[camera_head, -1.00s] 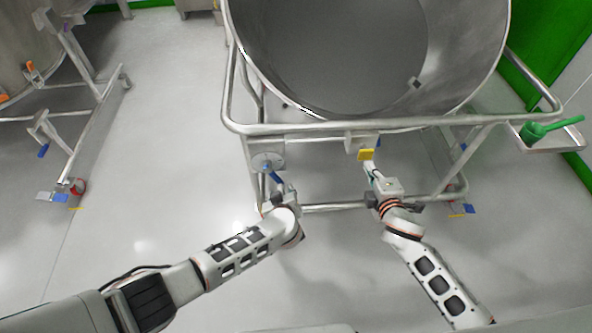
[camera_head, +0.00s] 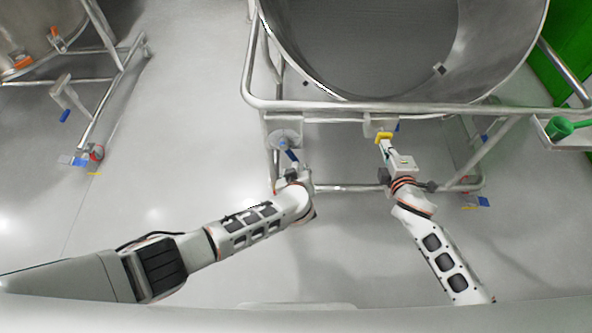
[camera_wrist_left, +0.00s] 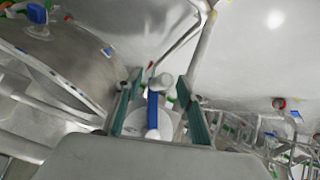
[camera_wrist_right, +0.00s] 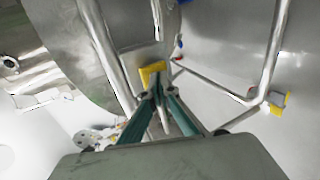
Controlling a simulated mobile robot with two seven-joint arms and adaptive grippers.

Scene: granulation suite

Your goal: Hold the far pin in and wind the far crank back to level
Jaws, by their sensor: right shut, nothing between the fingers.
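The crank's pale disc (camera_head: 284,139) sits on the cart frame below the big steel drum, with its blue handle (camera_head: 291,155) pointing down and slightly right. My left gripper (camera_head: 291,168) is at the handle's lower end. In the left wrist view the blue handle (camera_wrist_left: 153,110) stands between the two spread green fingers (camera_wrist_left: 157,112), with gaps on both sides. The yellow-headed pin (camera_head: 384,137) is on a block under the frame's front rail. My right gripper (camera_head: 388,150) is shut and empty, its tips at the yellow head (camera_wrist_right: 152,72); whether they touch I cannot tell.
The steel drum (camera_head: 350,50) and its tubular front rail (camera_head: 350,106) stand over both grippers. A tray with a green object (camera_head: 560,127) is at the right. Another tank frame (camera_head: 110,100) stands at the left. Open floor lies between the frames.

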